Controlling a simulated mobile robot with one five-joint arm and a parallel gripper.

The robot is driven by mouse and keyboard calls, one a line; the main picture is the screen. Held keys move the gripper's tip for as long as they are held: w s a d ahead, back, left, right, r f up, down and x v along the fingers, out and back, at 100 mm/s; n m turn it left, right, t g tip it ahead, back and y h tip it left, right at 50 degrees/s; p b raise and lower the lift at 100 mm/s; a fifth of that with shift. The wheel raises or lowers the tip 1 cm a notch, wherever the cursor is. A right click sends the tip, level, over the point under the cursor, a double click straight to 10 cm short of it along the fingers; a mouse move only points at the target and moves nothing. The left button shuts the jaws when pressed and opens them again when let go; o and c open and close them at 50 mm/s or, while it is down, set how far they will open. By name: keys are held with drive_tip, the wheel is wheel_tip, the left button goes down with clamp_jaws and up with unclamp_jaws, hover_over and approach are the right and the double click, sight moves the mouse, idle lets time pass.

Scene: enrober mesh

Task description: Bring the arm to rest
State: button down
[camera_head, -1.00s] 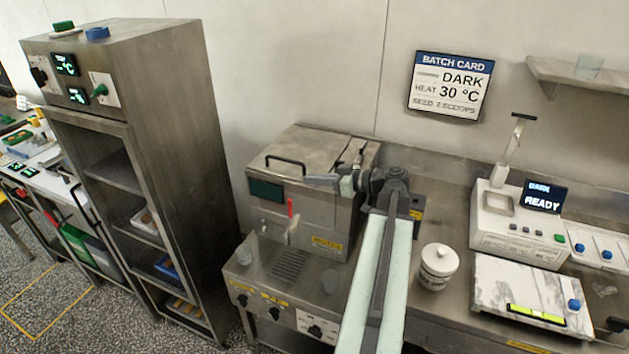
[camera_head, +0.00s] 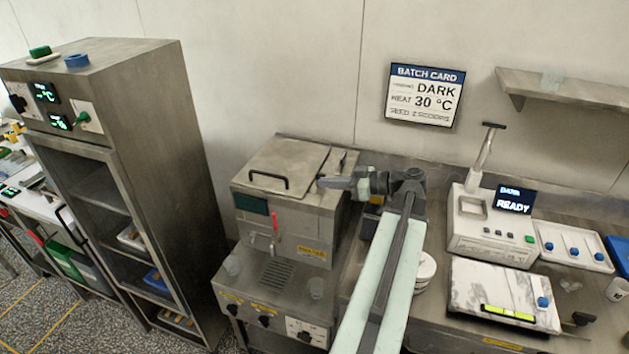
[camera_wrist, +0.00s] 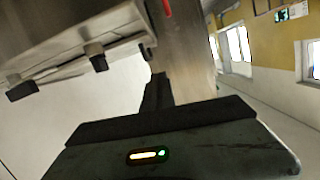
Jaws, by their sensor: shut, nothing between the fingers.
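My arm reaches up from the bottom of the head view and bends left at its wrist. My gripper (camera_head: 326,182) is shut and empty. It is at the right side of the steel tempering machine (camera_head: 285,200), close to the lid's edge; I cannot tell whether it touches. In the wrist view my gripper (camera_wrist: 157,85) shows as a dark narrow shape, with the tilted steel machine (camera_wrist: 60,40) at upper left.
A white lidded tub (camera_head: 426,272) stands partly behind my arm. To the right are a white device reading READY (camera_head: 485,225) and a marble slab (camera_head: 490,285). A tall steel cabinet (camera_head: 180,150) stands at left. A shelf (camera_head: 570,90) and batch card (camera_head: 425,95) are on the wall.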

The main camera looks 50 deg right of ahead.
drive_tip(key=w+a+f+n+g+y, duration=0.1)
drive_tip(key=w+a+n+g+y, duration=0.2)
drive_tip(key=w+a, duration=0.7)
drive_tip(key=w+a+f+n+g+y, duration=0.1)
drive_tip(key=w+a+n+g+y, duration=0.15)
drive_tip(key=w+a, duration=0.8)
drive_tip(key=s+a+f+g+h, duration=0.25)
drive_tip(key=a+f, duration=0.25)
drive_tip(key=a, duration=0.6)
drive_tip(key=s+a+f+g+h, duration=0.1)
drive_tip(key=a+f+g+h, duration=0.2)
drive_tip(key=a, duration=0.8)
drive_tip(key=s+a+f+g+h, duration=0.1)
drive_tip(key=s+a+f+g, duration=0.15)
drive_tip(key=a+f, duration=0.65)
drive_tip(key=shift+d+r+m+g+h, duration=0.1)
drive_tip(key=shift+d+m+h, duration=0.8)
drive_tip(key=shift+m, duration=0.55)
drive_tip(key=shift+d+r+m+g+h, duration=0.15)
drive_tip(key=shift+d+m+h, duration=0.7)
drive_tip(key=shift+m, duration=0.6)
drive_tip(key=shift+d+m+g+h, duration=0.1)
drive_tip(key=shift+d+m+h, duration=0.55)
drive_tip(key=shift+d+m, duration=0.65)
drive_tip(key=shift+a, duration=0.2)
